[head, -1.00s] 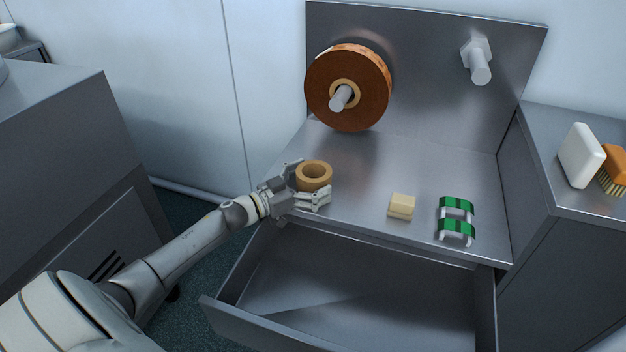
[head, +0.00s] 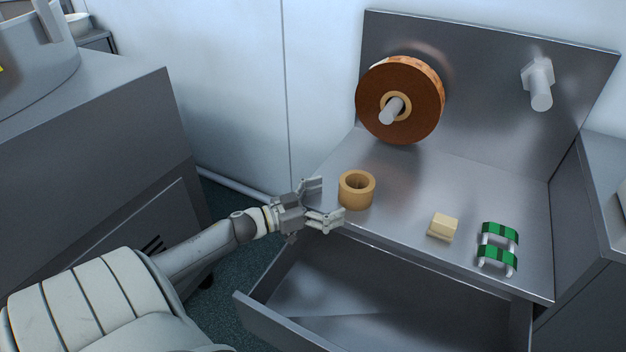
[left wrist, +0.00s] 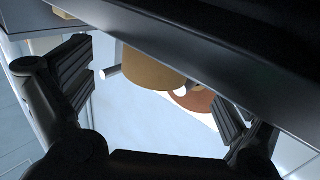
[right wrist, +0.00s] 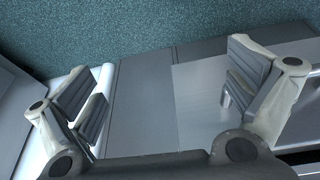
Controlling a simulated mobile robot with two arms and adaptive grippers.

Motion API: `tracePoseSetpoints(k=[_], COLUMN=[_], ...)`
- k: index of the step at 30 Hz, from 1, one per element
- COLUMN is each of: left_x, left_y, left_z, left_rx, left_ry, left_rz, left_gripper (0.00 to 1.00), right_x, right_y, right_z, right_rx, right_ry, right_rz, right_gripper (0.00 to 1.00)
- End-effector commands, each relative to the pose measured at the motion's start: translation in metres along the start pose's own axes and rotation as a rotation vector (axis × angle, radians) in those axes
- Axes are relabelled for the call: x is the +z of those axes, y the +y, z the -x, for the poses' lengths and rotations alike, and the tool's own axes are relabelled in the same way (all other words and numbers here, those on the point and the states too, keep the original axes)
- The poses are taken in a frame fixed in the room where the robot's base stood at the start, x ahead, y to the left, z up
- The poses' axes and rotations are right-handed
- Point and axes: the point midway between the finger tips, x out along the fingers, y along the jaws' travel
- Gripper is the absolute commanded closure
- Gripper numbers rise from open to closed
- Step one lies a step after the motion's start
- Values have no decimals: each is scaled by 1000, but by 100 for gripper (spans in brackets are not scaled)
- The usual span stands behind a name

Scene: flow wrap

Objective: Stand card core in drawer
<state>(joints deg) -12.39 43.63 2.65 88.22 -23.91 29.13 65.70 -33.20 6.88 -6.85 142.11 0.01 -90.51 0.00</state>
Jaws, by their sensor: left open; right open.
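The card core (head: 356,190), a short tan tube with an open bore, stands upright on the steel worktop near its front left edge. My left gripper (head: 325,202) is open just left of it, fingers pointing toward it, with nothing held. In the left wrist view the core (left wrist: 152,72) shows beyond the worktop edge, between the spread fingers (left wrist: 160,90). The drawer (head: 400,298) below the worktop is pulled open, and its visible floor is empty. My right gripper (right wrist: 165,90) is open and empty in its own wrist view; it is not in the head view.
A large brown reel (head: 392,112) hangs on a spindle on the back panel, with an empty spindle (head: 540,90) to its right. A grey cabinet (head: 90,150) stands left.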

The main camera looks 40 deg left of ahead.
Motion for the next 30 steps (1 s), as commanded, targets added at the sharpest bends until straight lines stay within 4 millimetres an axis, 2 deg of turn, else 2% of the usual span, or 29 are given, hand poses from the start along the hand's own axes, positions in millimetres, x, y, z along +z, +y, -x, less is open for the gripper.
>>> tracePoseSetpoints(k=[3, 10, 30], left_x=[0, -2, -3], left_y=[-1, -1, -1], left_z=[20, 40, 44], left_rx=[-3, -1, -1], left_ry=[-6, -1, 2], left_rz=[-3, -5, -7], left_gripper=[0, 0, 0], right_x=[-1, -2, -2], right_y=[0, 0, 0], right_z=[5, 8, 8], right_rx=[0, 0, 0], right_ry=[-3, -2, -1], right_rz=[0, 0, 0], right_gripper=[0, 0, 0])
